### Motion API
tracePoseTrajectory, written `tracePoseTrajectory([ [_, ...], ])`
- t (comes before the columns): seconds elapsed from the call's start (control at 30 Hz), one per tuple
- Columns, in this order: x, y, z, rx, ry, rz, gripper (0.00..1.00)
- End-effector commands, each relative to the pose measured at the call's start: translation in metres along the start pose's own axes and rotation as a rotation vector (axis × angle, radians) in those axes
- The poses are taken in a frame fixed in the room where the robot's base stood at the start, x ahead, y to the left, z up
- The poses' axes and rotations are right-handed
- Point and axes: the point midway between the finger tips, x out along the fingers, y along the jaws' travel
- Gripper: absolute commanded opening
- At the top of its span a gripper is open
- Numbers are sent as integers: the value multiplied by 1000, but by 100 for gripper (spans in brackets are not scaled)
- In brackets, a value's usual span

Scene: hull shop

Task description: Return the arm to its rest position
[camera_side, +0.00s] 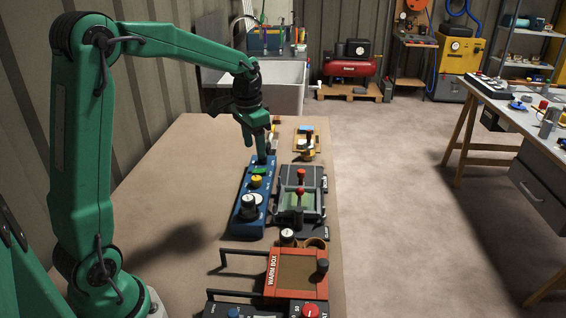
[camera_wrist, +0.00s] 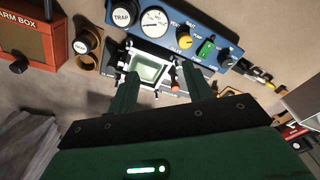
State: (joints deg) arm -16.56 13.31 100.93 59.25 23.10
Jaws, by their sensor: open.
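My green arm reaches from the left over the bench in the side view, bent at the elbow. My gripper (camera_side: 262,158) points down at the far end of the blue panel, close above it; I cannot tell whether it touches. In the wrist view my gripper (camera_wrist: 160,74) shows two green fingers spread apart, with nothing held between them. The blue panel (camera_side: 243,222) carries a gauge, a yellow knob (camera_side: 256,181) and a green switch (camera_side: 260,170). It also lies beyond the fingers in the wrist view (camera_wrist: 215,62).
A clamp device with a pale green window (camera_side: 297,201) and red-knobbed levers stands right of the panel. The orange warm box (camera_side: 270,272) with a black handle is nearer. The bench (camera_side: 185,165) is clear left of the panel.

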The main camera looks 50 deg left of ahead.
Motion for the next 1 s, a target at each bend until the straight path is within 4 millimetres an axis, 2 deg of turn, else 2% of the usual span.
tracePoseTrajectory([
  [0.03,-10,9,5,-1,17,-5,50],
  [0.2,-34,33,25,-16,64,-17,50],
  [0.5,-65,73,65,-44,152,-28,50],
  [0.8,-81,107,112,-71,241,-25,50],
  [1.0,-83,126,143,-90,301,-15,50],
])
